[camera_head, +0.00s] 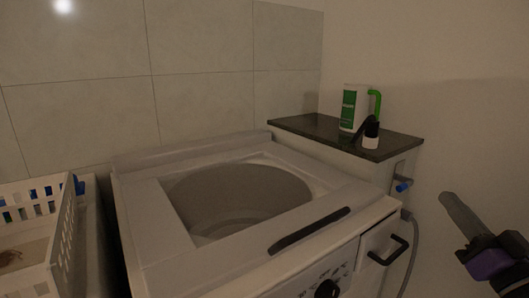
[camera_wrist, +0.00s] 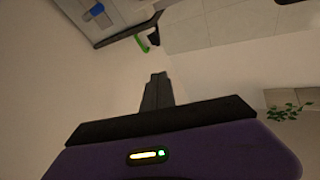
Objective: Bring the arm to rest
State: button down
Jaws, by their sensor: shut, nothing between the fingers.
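My gripper (camera_head: 444,196) is at the right edge of the head view, in front of the bare wall. Its fingers are together and hold nothing. In the wrist view my gripper (camera_wrist: 159,76) points up the picture with its dark fingers closed, and only wall lies behind them. It is apart from the washing machine and the shelf.
A top-loading washing machine (camera_head: 150,225) stands in the middle with an open drum. A dark shelf top (camera_head: 305,127) carries a white and green bottle (camera_head: 349,108) and a small black and white dispenser (camera_head: 371,138). A white basket (camera_head: 62,240) is at left. A plant (camera_wrist: 288,111) shows right.

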jog(key=s+a+f+m+g+h, duration=0.1)
jog(key=s+a+f+h, duration=0.2)
jog(key=s+f, duration=0.65)
jog(key=s+a+f+m+g+h, duration=0.1)
jog(key=s+a+f+h, duration=0.15)
jog(key=s+f, duration=0.7)
jog(key=s+a+f+n+g+y, duration=0.1)
jog(key=s+a+f+g, duration=0.15)
jog(key=s, duration=0.45)
jog(key=s+a+f+n+g+y, duration=0.1)
jog(key=s+a+f, duration=0.1)
jog(key=s+a, duration=0.35)
jog(key=s+a+f+n+g+y, duration=0.1)
jog(key=s+f+n, duration=0.15)
jog(key=s, duration=0.55)
notch_tip(320, 180, up, 21)
jog(key=p, duration=2.2)
jog(key=shift+r+m, duration=0.15)
jog(key=shift+m, duration=0.3)
